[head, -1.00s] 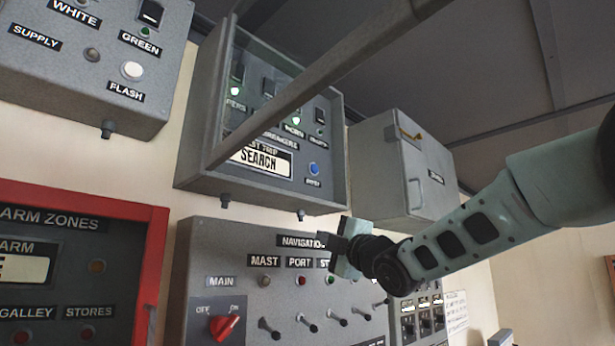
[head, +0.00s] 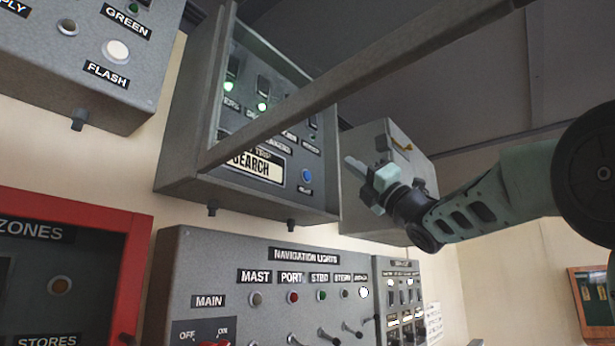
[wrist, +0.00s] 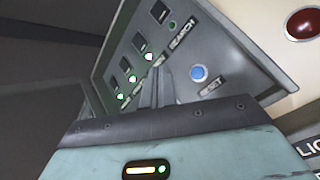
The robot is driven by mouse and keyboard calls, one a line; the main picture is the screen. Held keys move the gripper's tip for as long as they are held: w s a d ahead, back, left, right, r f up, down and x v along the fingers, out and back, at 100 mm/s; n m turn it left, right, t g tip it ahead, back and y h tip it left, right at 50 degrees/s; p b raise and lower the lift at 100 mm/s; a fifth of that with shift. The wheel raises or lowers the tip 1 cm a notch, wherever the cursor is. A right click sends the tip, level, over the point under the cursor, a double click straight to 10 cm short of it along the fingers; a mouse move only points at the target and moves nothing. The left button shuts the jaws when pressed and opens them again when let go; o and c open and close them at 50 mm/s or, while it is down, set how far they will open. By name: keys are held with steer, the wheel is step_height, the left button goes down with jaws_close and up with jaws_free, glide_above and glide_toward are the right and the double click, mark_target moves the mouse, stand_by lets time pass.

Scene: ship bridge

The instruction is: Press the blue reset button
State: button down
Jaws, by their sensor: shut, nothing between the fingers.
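The blue reset button (head: 308,175) is on the lower right of the grey search panel (head: 178,180), above a small label. It also shows in the wrist view (wrist: 198,73), beside the RESET label (wrist: 211,87). My gripper (head: 352,164) is shut and empty. In the head view it is to the right of the button, its fingers pointing left toward the panel. In the wrist view the fingers (wrist: 162,90) show just left of the button. I see no contact with the button, which is unobstructed in both views.
The panel's hinged cover frame (head: 350,90) is open and its bar crosses in front of the panel. A grey cabinet (head: 360,215) stands behind my gripper. The navigation lights panel (head: 215,270) is below, and a red-framed alarm panel (head: 135,250) is at lower left.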

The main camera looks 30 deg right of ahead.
mark_target(308, 176)
steer(key=w+a+p, duration=0.3)
steer(key=w, duration=0.5)
steer(key=shift+w, duration=0.15)
steer(key=shift+w+a+f, duration=0.1)
steer(key=shift+w, duration=0.05)
stand_by(2.0)
steer(key=shift+w+b, duration=0.25)
steer(key=shift+b, duration=0.1)
